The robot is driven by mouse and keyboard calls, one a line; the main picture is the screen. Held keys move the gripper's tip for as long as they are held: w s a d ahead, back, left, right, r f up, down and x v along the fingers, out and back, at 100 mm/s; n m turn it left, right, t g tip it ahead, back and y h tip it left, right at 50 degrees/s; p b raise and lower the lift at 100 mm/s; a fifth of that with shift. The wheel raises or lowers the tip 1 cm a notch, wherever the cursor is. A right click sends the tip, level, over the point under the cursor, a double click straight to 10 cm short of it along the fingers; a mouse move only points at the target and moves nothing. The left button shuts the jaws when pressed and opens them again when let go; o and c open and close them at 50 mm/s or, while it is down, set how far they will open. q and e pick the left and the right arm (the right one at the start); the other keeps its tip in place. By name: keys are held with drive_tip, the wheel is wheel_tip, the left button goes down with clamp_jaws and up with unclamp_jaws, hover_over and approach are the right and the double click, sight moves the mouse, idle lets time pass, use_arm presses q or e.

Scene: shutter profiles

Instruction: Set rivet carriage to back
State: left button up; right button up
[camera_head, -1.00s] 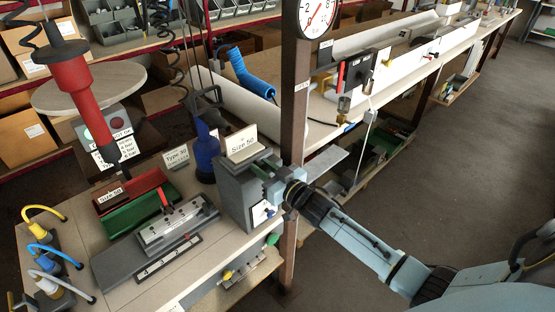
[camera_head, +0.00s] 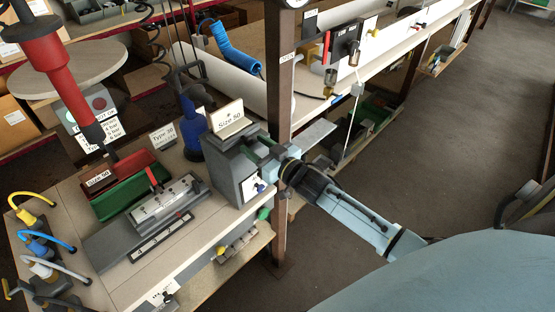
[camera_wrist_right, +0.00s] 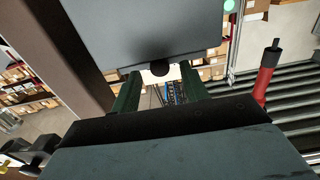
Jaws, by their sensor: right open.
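I cannot tell for certain which part is the rivet carriage. My right gripper (camera_head: 264,160) is at the unit's upper right side, its green fingers pointing at it. In the right wrist view, the open fingers (camera_wrist_right: 160,92) stand either side of a dark round knob (camera_wrist_right: 157,69) at the lower edge of a grey panel (camera_wrist_right: 145,30). A gap shows beside the knob; contact cannot be told. My left gripper is out of view.
A brown post (camera_head: 280,90) rises close behind my right gripper. A grey fixture (camera_head: 160,203) and red and green bins (camera_head: 125,184) lie on the bench left of the unit. A blue bottle-like object (camera_head: 193,132) stands behind it. Open floor (camera_head: 430,130) lies to the right.

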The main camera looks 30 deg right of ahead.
drive_tip(key=v, duration=1.1)
drive_tip(key=shift+s+b, duration=0.3)
drive_tip(key=shift+s, duration=0.1)
drive_tip(key=shift+f, duration=0.1)
drive_tip(key=s+d+f+m+g+h+b, duration=0.1)
drive_tip(key=s+f+g+b, duration=0.15)
drive_tip(key=f, duration=0.85)
drive_tip(key=s+d+f+g+h+b, duration=0.15)
drive_tip(key=s+f, duration=0.25)
drive_tip(key=f, duration=0.7)
drive_tip(key=s+f+m+g+h+b, duration=0.1)
drive_tip(key=s+f+g+h, duration=0.15)
drive_tip(key=f, duration=0.75)
drive_tip(key=s+a+f+g+b, duration=0.1)
drive_tip(key=s+a+f+g, duration=0.1)
drive_tip(key=s+f, duration=0.5)
drive_tip(key=s+a+f+n+g+b, duration=0.1)
drive_tip(key=s+f+g, duration=0.3)
drive_tip(key=s+f, duration=0.4)
drive_tip(key=s+a+f+g+b, duration=0.2)
drive_tip(key=s+f, duration=0.6)
drive_tip(key=s, duration=0.7)
drive_tip(key=shift+a+n+g+y, duration=0.3)
drive_tip(key=shift+a+n+g, duration=0.1)
drive_tip(key=shift+a+g, duration=0.55)
